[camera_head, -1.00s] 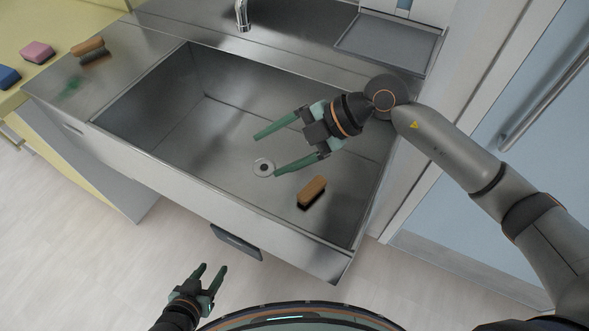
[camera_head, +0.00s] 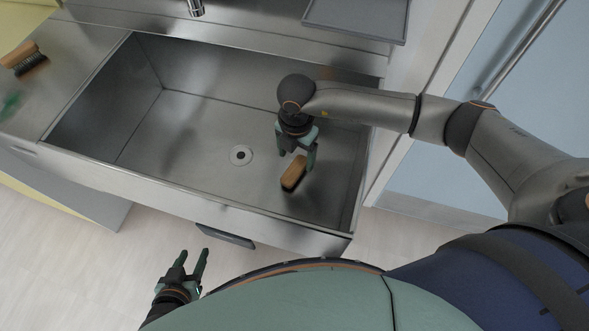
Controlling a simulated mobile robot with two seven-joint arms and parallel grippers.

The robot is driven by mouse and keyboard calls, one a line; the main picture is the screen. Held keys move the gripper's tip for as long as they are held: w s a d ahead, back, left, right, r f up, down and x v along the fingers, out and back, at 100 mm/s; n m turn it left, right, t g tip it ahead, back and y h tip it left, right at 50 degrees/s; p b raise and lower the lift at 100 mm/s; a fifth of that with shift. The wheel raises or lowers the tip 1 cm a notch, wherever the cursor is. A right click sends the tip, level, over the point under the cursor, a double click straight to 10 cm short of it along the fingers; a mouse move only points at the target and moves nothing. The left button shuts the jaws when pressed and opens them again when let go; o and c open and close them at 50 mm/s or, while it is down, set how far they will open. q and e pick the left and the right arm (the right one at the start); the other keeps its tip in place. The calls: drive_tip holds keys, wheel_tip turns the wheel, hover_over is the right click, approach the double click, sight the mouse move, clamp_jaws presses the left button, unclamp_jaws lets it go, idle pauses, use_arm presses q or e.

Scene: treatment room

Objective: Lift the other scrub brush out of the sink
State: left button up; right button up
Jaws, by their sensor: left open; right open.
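A scrub brush (camera_head: 294,173) with a wooden back and dark bristles lies in the right part of the steel sink (camera_head: 190,190). My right gripper (camera_head: 297,160) points down at it, open, with its fingers close around the brush's upper end. I cannot tell whether they touch it. Another scrub brush (camera_head: 24,60) lies bristles down on the steel counter left of the sink. My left gripper (camera_head: 192,252) is open and empty, in front of the sink near the bottom of the view.
A round drain (camera_head: 241,155) is in the sink floor. The faucet (camera_head: 195,8) stands behind the sink, and a grey tray (camera_head: 358,18) is at the back right. The sink's front wall lies between my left gripper and the basin. A green patch marks the left counter.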

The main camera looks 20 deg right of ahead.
sight(295, 169)
wheel_tip(295, 169, down, 5)
drive_tip(key=shift+a+f, duration=0.1)
drive_tip(key=shift+a, duration=0.05)
clamp_jaws()
idle(0.7)
